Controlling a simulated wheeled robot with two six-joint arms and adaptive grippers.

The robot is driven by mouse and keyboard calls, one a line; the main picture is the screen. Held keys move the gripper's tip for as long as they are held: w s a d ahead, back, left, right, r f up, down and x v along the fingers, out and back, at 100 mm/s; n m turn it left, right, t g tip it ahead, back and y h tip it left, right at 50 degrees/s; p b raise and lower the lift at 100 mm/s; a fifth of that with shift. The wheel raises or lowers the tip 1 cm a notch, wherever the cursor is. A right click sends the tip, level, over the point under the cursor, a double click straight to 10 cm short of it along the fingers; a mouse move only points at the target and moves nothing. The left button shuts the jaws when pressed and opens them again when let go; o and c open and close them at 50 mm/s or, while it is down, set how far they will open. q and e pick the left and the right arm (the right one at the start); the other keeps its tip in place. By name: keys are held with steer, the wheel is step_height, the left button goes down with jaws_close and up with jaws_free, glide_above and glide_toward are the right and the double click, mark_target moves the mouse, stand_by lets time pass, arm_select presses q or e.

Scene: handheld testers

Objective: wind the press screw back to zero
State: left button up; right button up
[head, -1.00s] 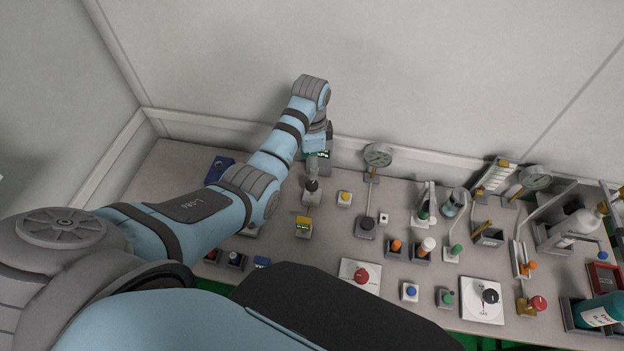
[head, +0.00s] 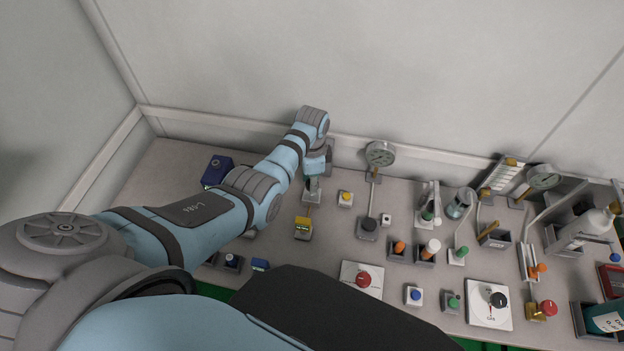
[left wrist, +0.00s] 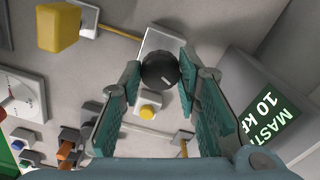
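A black round knob (left wrist: 160,70) with a white mark sits on a pale block (left wrist: 158,40) in the left wrist view; it looks like the press screw. My left gripper (left wrist: 159,62) is open, its two teal fingers on either side of the knob. Whether either fingertip touches it is unclear. In the head view my left gripper (head: 313,180) points down over the block (head: 311,195) and hides the knob. My right gripper is not in view.
A dial gauge (head: 380,154) is to the right. Several testers, knobs and buttons crowd the bench's right side. The wall is close behind the gripper.

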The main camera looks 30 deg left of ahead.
arm_select(q)
steer(key=shift+c, duration=0.8)
steer(key=shift+n, duration=0.3)
